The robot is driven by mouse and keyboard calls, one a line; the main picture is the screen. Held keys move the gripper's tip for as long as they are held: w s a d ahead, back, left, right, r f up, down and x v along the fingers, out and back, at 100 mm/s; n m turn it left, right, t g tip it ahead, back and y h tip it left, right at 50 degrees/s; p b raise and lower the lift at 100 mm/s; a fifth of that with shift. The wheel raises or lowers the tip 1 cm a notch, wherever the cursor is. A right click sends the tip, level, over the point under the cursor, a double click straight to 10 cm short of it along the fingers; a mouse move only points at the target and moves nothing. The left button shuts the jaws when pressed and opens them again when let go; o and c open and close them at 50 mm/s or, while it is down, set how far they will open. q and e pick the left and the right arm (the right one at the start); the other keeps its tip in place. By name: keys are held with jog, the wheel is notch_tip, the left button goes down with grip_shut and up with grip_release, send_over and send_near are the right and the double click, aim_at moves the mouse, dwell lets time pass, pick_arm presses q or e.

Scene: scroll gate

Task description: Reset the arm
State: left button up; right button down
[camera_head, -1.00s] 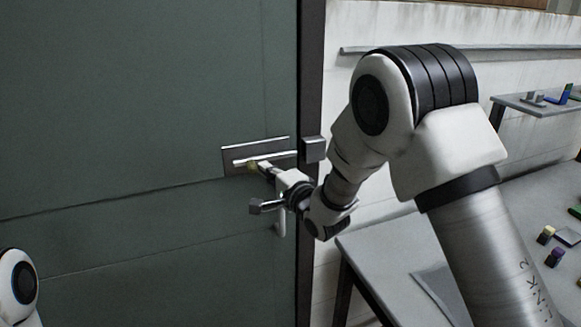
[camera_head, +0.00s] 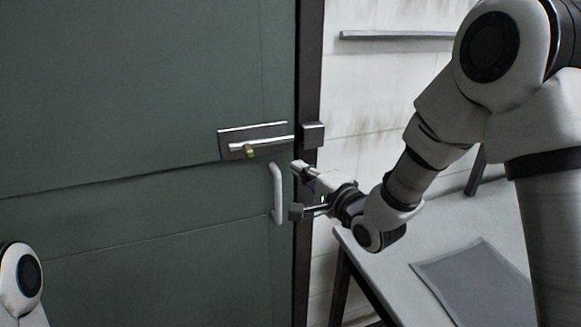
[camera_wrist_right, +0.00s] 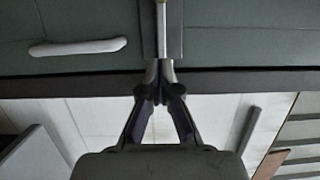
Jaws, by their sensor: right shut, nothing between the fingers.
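My right gripper (camera_head: 298,167) is shut and empty. It is just right of the door's edge, below and right of the bolt and apart from it. In the right wrist view its fingers (camera_wrist_right: 153,72) meet at the tips. The metal bolt (camera_head: 272,143) lies across its plate on the door and reaches the square catch (camera_head: 312,135) on the frame; its brass knob (camera_head: 249,151) points down. The bolt rod also shows in the right wrist view (camera_wrist_right: 161,22), beyond the fingertips. My left gripper is out of view; only part of my left arm shows at lower left.
The grey-green door (camera_head: 130,120) fills the left side, with a white handle (camera_head: 277,192) below the bolt; the handle also shows in the right wrist view (camera_wrist_right: 78,47). A dark post (camera_head: 308,60) edges the door. A grey table (camera_head: 420,240) stands at right, below my right arm.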

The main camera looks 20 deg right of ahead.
jog(key=s+f+g+h, duration=0.1)
jog(key=s+f+g, duration=0.25)
jog(key=f, duration=0.75)
jog(key=s+f+g+h, duration=0.15)
jog(key=s+f, duration=0.35)
jog(key=f, duration=0.6)
jog(key=s+f+g, duration=0.4)
jog(key=s+f, duration=0.1)
jog(key=f, duration=0.6)
jog(key=s+d+f+n+g+h, duration=0.1)
jog(key=s+d+f+n+g, duration=0.1)
jog(key=s+f+n+g, duration=0.2)
jog(key=s+d+f+n+g+h, duration=0.1)
jog(key=s+f+n+g, duration=0.3)
jog(key=s+n, duration=0.6)
jog(key=s+d+f, duration=0.1)
jog(key=s+f, duration=0.1)
jog(key=s, duration=0.6)
jog(key=shift+s+f, duration=0.25)
jog(key=shift+f, duration=0.05)
jog(key=shift+d+h, duration=0.1)
jog(key=shift+h, duration=0.15)
